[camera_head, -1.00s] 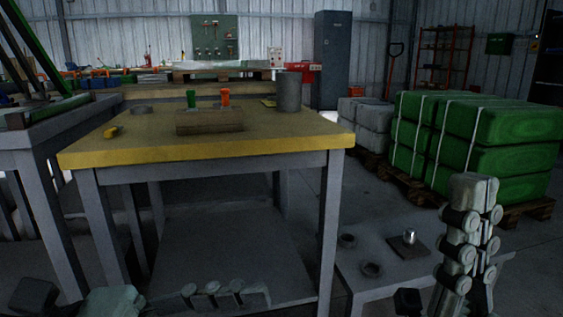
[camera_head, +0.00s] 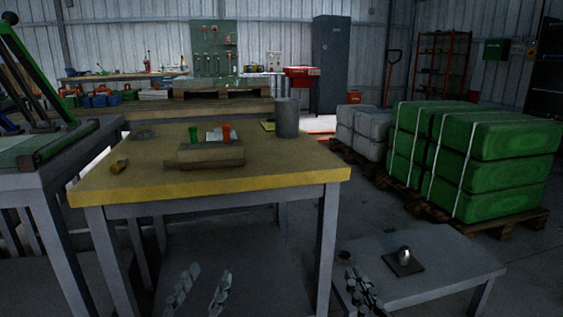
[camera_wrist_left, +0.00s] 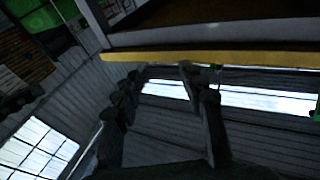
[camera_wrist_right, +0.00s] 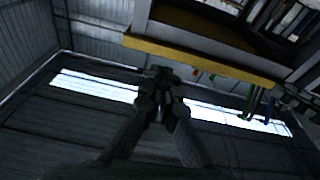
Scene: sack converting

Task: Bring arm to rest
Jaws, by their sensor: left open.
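My left gripper (camera_head: 198,292) hangs low in front of the yellow-edged table, its two fingers apart with nothing between them. In the left wrist view its fingers (camera_wrist_left: 160,85) also stand apart and empty. My right gripper (camera_head: 361,292) is low at the left front part of the low grey table. In the right wrist view its fingertips (camera_wrist_right: 159,82) meet, and no object shows between them. I cannot tell whether it touches the low table.
The low table (camera_head: 445,270) holds a dark plate with a silver piece (camera_head: 403,254). Green sacks (camera_head: 505,170) on a pallet stand at right.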

